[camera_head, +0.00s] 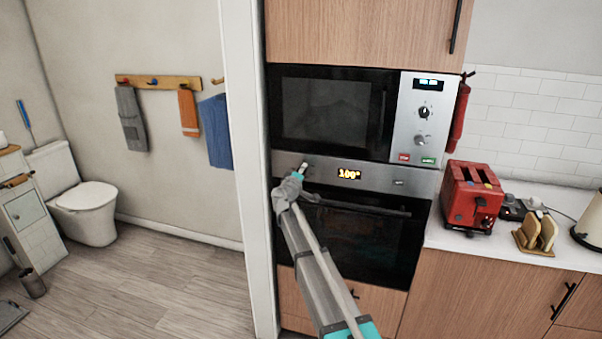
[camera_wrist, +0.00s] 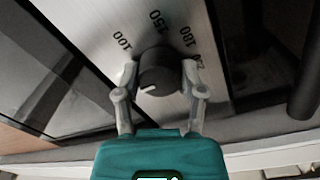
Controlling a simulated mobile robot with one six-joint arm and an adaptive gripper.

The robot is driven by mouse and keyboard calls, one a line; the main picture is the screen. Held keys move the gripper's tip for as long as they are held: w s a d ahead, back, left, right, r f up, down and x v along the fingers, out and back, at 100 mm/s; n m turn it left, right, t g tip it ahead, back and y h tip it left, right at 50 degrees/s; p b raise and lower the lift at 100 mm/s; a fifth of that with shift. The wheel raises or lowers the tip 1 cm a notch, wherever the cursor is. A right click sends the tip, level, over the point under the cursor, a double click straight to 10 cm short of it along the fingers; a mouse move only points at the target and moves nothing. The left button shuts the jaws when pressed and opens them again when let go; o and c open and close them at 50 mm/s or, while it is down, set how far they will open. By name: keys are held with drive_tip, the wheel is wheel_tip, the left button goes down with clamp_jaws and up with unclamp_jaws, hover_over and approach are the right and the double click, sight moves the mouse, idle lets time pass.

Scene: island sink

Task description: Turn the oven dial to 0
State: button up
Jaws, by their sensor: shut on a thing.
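The oven dial (camera_wrist: 160,68) is a dark round knob on the steel control panel, with printed numbers 100, 150 and 180 around it in the wrist view. A white mark on the dial points to the lower left of that picture, away from these numbers. My gripper (camera_wrist: 160,76) is shut on the dial, one finger on each side. In the head view my gripper (camera_head: 301,172) is at the left end of the oven panel and mostly hides the dial. The oven display (camera_head: 348,174) glows yellow and appears to read 100°.
The oven door handle (camera_head: 365,209) runs just below the panel. A microwave (camera_head: 330,110) with its own knobs sits above. A red toaster (camera_head: 472,196) stands on the counter at the right. A white wall edge (camera_head: 248,150) is close on the left.

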drive_tip(key=o, duration=1.1)
drive_tip(key=shift+o, duration=0.2)
drive_tip(key=shift+m, duration=0.5)
